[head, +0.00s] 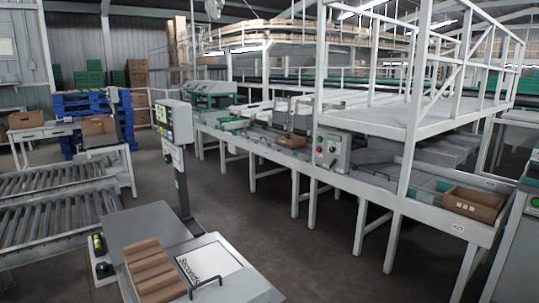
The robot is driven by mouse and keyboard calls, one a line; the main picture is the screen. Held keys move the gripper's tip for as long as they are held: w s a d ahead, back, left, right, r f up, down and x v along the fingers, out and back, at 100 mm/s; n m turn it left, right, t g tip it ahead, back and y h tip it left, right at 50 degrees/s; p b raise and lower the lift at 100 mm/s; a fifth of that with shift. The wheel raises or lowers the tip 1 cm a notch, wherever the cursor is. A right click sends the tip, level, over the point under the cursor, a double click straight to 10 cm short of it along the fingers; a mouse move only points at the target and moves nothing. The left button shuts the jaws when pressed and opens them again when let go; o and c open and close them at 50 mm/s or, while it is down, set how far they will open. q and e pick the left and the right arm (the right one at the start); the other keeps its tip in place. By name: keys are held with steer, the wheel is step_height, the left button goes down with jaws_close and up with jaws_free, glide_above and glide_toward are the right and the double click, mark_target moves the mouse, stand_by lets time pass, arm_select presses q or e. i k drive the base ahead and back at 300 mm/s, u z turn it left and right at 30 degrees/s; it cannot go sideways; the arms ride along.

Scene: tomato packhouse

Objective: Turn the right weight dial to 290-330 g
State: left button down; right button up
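No dial can be made out clearly as the right weight dial, and no gram scale is readable. A grey and green control box (331,149) with small round controls stands on the front edge of the long grading line, right of the middle. The controls are too small to tell their settings. A pale panel (179,121) with a small screen stands on a dark post at left of the middle. Neither of my grippers is in view.
A grey bench (128,226) in front holds a brown divided carton (152,270) and a sheet marked "Seconds" (208,262). A roller conveyor (58,203) lies left. Cardboard boxes, including one at right (473,203), sit on the line. Open floor (260,220) lies between bench and line.

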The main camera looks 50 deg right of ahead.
mark_target(167, 158)
steer(key=z, duration=0.85)
steer(key=i, duration=1)
